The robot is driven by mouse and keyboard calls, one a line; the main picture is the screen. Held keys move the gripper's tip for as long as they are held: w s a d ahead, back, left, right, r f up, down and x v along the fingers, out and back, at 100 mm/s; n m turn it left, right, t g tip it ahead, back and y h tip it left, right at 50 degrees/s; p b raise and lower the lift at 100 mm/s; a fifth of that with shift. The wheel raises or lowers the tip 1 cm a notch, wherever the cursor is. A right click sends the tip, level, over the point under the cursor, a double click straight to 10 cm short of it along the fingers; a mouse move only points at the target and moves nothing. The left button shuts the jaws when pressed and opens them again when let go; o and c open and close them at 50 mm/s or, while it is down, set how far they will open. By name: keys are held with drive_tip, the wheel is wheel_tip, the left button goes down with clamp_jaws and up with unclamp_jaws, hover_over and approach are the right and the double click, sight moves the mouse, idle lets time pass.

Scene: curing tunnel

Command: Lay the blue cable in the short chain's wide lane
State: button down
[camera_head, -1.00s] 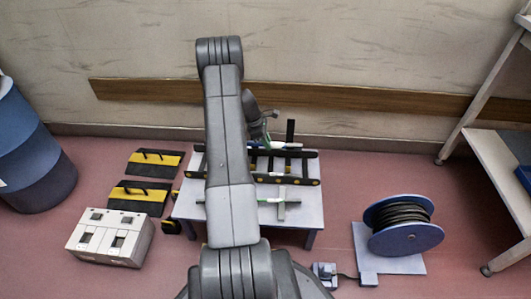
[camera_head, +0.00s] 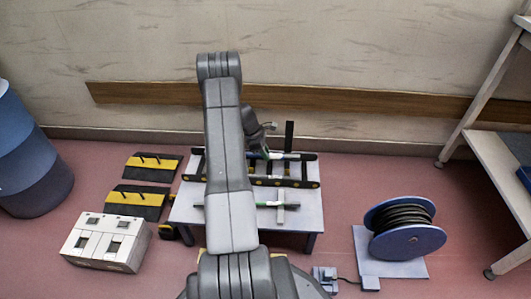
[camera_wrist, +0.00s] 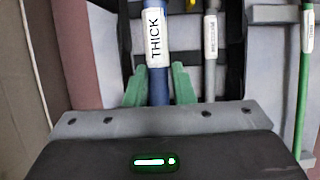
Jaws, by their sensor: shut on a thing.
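In the wrist view the blue cable (camera_wrist: 157,86) runs away from me with a white THICK tag. My gripper (camera_wrist: 159,90) is shut on it, with a green fingertip on each side. Black chain parts lie beyond and beside the cable; its seating in a lane cannot be told. In the head view my gripper (camera_head: 264,146) is low over the black chain (camera_head: 300,183) on the table, partly hidden by my arm. I cannot tell which lane is the wide one.
A grey tagged cable (camera_wrist: 210,75) lies just right of the blue one, and a green tagged cable (camera_wrist: 302,90) is farther right. A cable reel (camera_head: 405,230) stands to the right.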

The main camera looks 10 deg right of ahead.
drive_tip(key=c, duration=1.2)
unclamp_jaws()
drive_tip(key=shift+c, duration=0.2)
drive_tip(key=shift+r, duration=0.15)
drive_tip(key=shift+r+p, duration=0.3)
drive_tip(key=shift+p, duration=0.05)
drive_tip(key=p+v, duration=0.3)
drive_tip(key=v, duration=0.9)
drive_tip(key=shift+r+p, duration=0.2)
drive_tip(key=shift+p, duration=0.2)
